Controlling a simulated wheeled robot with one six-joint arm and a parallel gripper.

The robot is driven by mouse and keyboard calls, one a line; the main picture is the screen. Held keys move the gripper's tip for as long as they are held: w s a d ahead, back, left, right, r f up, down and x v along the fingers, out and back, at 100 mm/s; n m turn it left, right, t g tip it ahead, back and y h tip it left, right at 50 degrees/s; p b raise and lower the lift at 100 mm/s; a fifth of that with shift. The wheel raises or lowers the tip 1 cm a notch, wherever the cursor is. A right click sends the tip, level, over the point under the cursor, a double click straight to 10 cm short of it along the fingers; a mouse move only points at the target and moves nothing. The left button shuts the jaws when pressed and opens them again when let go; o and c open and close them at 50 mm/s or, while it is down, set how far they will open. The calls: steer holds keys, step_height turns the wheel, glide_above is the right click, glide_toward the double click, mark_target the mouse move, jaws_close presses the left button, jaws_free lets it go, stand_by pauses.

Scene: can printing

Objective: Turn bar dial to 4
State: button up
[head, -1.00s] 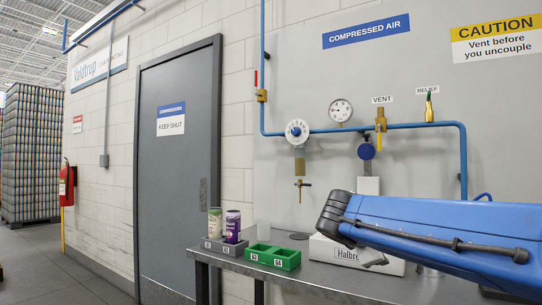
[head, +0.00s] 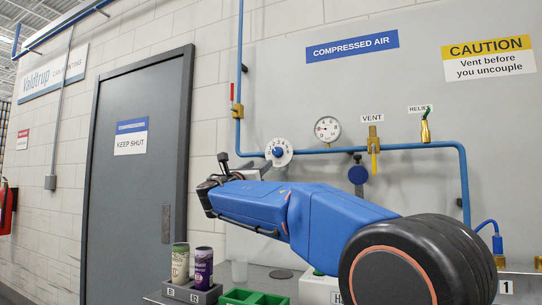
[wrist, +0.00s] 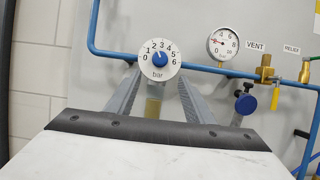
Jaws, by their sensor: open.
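The bar dial (head: 279,152) is a white disc numbered 0 to 6 with a blue knob, mounted on the blue pipe. It shows face-on in the wrist view (wrist: 159,58), with "bar" below the knob. The knob's small mark appears to point up-left, near 2. My gripper (wrist: 159,77) is open and empty, its two grey fingers reaching toward the dial's lower left and lower right. In the head view my gripper (head: 229,168) is below and left of the dial. Contact with the dial cannot be told.
A round gauge (wrist: 223,43) sits right of the dial. Beyond it are the brass vent valve (head: 373,141), a blue round knob (head: 358,175) and the relief valve (head: 425,128). Below, cans (head: 203,267) and a green tray (head: 232,297) stand on the bench.

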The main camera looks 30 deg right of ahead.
mark_target(276, 153)
steer(key=x, duration=1.5)
steer(key=shift+w+d, duration=0.15)
steer(key=shift+d, duration=0.15)
steer(key=c, duration=0.9)
